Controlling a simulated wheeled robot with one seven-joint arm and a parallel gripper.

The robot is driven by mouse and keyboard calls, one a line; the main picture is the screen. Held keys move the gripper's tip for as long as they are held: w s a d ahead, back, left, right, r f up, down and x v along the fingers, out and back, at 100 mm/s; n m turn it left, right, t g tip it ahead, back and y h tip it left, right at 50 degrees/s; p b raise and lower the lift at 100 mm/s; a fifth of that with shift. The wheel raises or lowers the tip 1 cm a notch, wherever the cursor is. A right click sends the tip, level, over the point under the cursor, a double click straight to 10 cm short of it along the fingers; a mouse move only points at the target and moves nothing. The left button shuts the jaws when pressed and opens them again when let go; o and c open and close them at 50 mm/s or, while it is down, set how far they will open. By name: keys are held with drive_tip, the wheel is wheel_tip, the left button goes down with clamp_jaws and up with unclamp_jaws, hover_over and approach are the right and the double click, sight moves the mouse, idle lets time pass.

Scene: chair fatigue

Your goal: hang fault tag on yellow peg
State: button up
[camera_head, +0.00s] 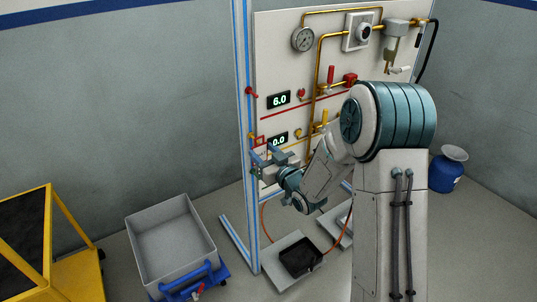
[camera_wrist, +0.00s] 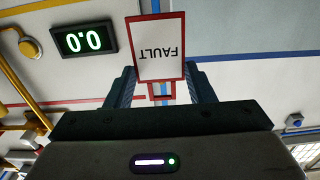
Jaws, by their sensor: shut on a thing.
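The fault tag (camera_head: 259,141) is a small white plate with a red border. It stands at the panel's left post in the head view. In the wrist view the tag (camera_wrist: 161,50) reads FAULT upside down, its narrow red end between the fingers. My gripper (camera_head: 265,156) is shut on this end; its fingers also show in the wrist view (camera_wrist: 161,90). A yellow peg (camera_head: 251,136) shows at the left post, close beside the tag. I cannot tell whether they touch. In the wrist view the peg is not visible, perhaps behind the tag.
A red peg (camera_head: 251,91) sits higher on the same post. The panel carries a 0.0 display (camera_wrist: 83,39), a 6.0 display (camera_head: 279,99), a gauge (camera_head: 303,39) and yellow pipes. A grey bin (camera_head: 170,220) on a blue cart stands left, beside a yellow cart (camera_head: 72,275).

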sight(260, 152)
drive_tip(key=shift+p+x, duration=0.35)
drive_tip(key=shift+x, duration=0.7)
drive_tip(key=shift+w+a+f+b, duration=0.4)
drive_tip(key=shift+w+f+b, duration=0.25)
drive_tip(key=shift+b, duration=0.55)
drive_tip(key=shift+r, duration=0.1)
drive_tip(key=o, duration=1)
drive_tip(key=shift+s, duration=0.1)
drive_tip(key=b+v, duration=0.1)
drive_tip(key=v, duration=1.2)
drive_tip(key=shift+s+d, duration=0.2)
drive_tip(key=shift+d, duration=0.05)
